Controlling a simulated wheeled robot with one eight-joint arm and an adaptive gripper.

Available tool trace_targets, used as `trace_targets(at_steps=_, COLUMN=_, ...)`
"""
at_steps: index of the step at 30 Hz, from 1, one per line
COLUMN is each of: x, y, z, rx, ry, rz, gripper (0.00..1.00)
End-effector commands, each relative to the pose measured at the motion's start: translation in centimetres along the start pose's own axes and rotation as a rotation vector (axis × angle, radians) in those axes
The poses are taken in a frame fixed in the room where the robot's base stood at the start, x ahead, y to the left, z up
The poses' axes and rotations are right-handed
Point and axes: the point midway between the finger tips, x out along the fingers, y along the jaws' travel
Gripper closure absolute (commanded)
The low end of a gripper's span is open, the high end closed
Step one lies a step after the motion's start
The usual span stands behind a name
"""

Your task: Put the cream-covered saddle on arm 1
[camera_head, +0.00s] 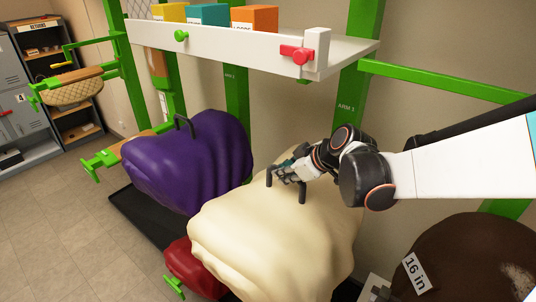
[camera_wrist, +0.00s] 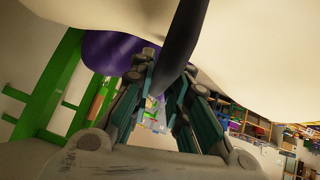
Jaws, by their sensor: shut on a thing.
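The cream-covered saddle (camera_head: 270,240) fills the lower middle of the head view, in front of the green post (camera_head: 352,95) whose label appears to read ARM 1. A dark handle (camera_head: 302,190) stands up from its top. My gripper (camera_head: 285,177) is shut on this handle. In the wrist view the handle (camera_wrist: 182,45) passes between my gripper's fingers (camera_wrist: 160,95), with the cream cover (camera_wrist: 245,50) close above. Arm 1 itself is hidden behind or under the saddle, and I cannot tell whether the saddle touches it.
A purple-covered saddle (camera_head: 190,165) is close on the left, and a red-covered one (camera_head: 190,262) is low beside the cream one. A white shelf (camera_head: 240,48) with boxes and a red clamp (camera_head: 297,53) overhangs behind. A brown saddle (camera_head: 470,255) tagged "16 in" is lower right. Floor is clear at left.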

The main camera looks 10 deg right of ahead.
Motion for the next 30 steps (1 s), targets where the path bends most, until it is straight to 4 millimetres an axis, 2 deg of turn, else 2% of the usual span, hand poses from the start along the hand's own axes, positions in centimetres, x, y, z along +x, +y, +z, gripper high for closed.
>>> trace_targets(at_steps=30, x=1.3, y=8.7, z=1.3, rx=0.001, ry=0.001, rz=0.002, gripper=1.00)
